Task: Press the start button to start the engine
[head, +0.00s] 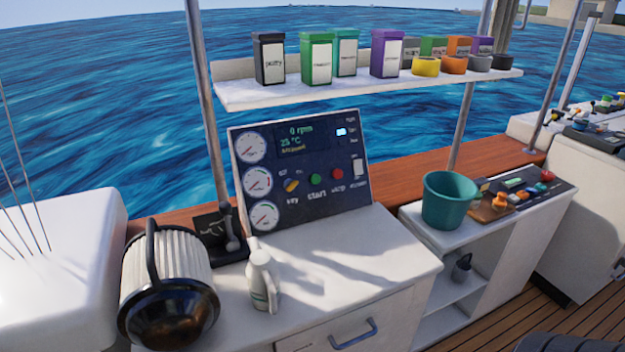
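The green start button (315,179) sits low in the middle of the dark engine panel (350,149), with the word "start" beneath it. A red stop button (338,174) is to its right. A yellow key switch (291,185) is to its left, at an angle. The panel's display (299,139) reads 0 rpm and 25 °C, with a smaller line too blurred to read. Three round gauges run down the panel's left side. A small blue-white light (341,132) glows at the upper right. Neither of my grippers is in view.
A white jug (262,281) and a black lever (229,233) stand left of the panel's front. A large ribbed canister (168,275) is further left. A shelf (240,97) with boxes overhangs the panel. The counter (345,255) before the panel is clear. A teal bucket (449,201) stands right.

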